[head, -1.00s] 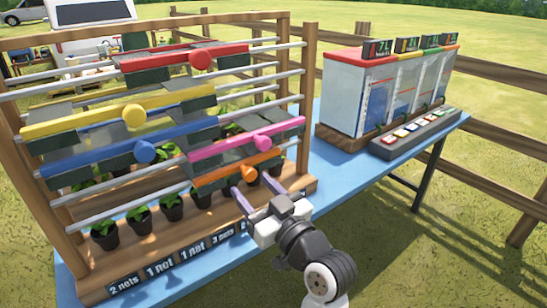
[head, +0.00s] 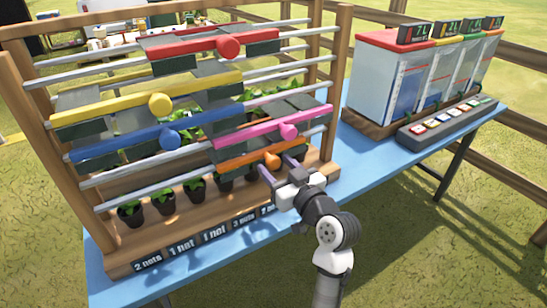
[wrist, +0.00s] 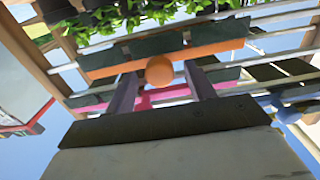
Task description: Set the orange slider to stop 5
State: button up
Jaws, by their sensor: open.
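The orange slider (head: 240,166) is a short bar with a round orange knob (head: 272,161), on the lowest rails at the right part of the wooden rack. In the wrist view the orange bar (wrist: 215,49) crosses the upper middle, with its knob (wrist: 159,71) between my fingers. My gripper (head: 278,168) is open, one finger on each side of the knob. A small gap shows beside the knob in the wrist view; contact is not clear. I cannot make out stop numbers on the rail.
The pink slider (head: 252,135) is close above the orange one. Blue (head: 115,145), yellow (head: 110,108) and red (head: 190,46) sliders sit on other rails. Potted plants (head: 164,198) stand beneath. A keypad box (head: 447,121) and display cabinet (head: 385,75) are at the right of the blue table (head: 350,185).

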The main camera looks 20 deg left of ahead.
jog(key=shift+x, duration=1.2)
grip_shut()
